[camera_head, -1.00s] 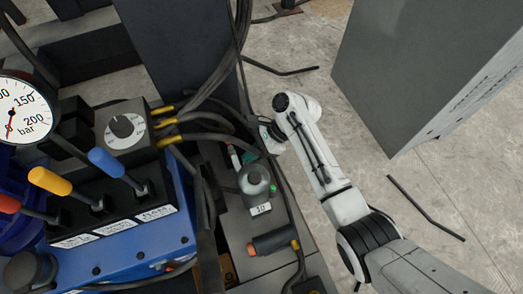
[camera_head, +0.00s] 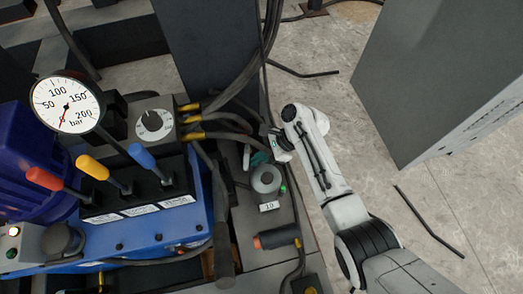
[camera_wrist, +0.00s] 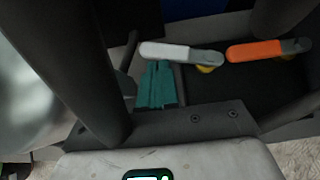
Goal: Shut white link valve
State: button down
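The white link valve's lever (camera_wrist: 168,51) lies nearly level in the wrist view, with a grey right end and a yellow part beside its pivot. My gripper (camera_wrist: 160,65) has teal fingers that lie close together, with no clear gap at the tips. The tips are at the lower edge of the white lever; I cannot tell if they touch it. In the head view my gripper (camera_head: 256,158) shows only as a bit of teal beside the grey round device, mostly hidden by my wrist. The white lever is not clear there.
An orange lever (camera_wrist: 254,49) lies right of the white one. Thick black hoses (camera_head: 224,112) run close by. A grey round device (camera_head: 266,181) labelled 10 sits near my wrist. The blue unit has a gauge (camera_head: 66,104) and coloured levers. A grey cabinet (camera_head: 430,75) stands right.

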jog(key=shift+s+a, duration=0.2)
jog(key=shift+a, duration=0.05)
jog(key=shift+f, duration=0.1)
dwell(0.3)
jog(key=shift+w+d, duration=0.5)
jog(key=shift+w, duration=0.15)
jog(key=p+v, duration=0.4)
jog(key=v, duration=0.6)
jog(key=s+d+f+n+t+y+b, duration=0.5)
jog(key=s+d+n+b, duration=0.1)
jog(key=n, duration=0.7)
jog(key=b+x, duration=0.1)
jog(key=x, duration=0.3)
jog(key=b+x, duration=0.1)
jog(key=x, duration=0.3)
jog(key=b+x, duration=0.2)
jog(key=x, duration=0.2)
jog(key=shift+a+r, duration=0.25)
jog(key=shift+a, duration=0.25)
jog(key=shift+w+a+r, duration=0.1)
jog(key=shift+w+a, duration=0.1)
jog(key=shift+a, duration=0.65)
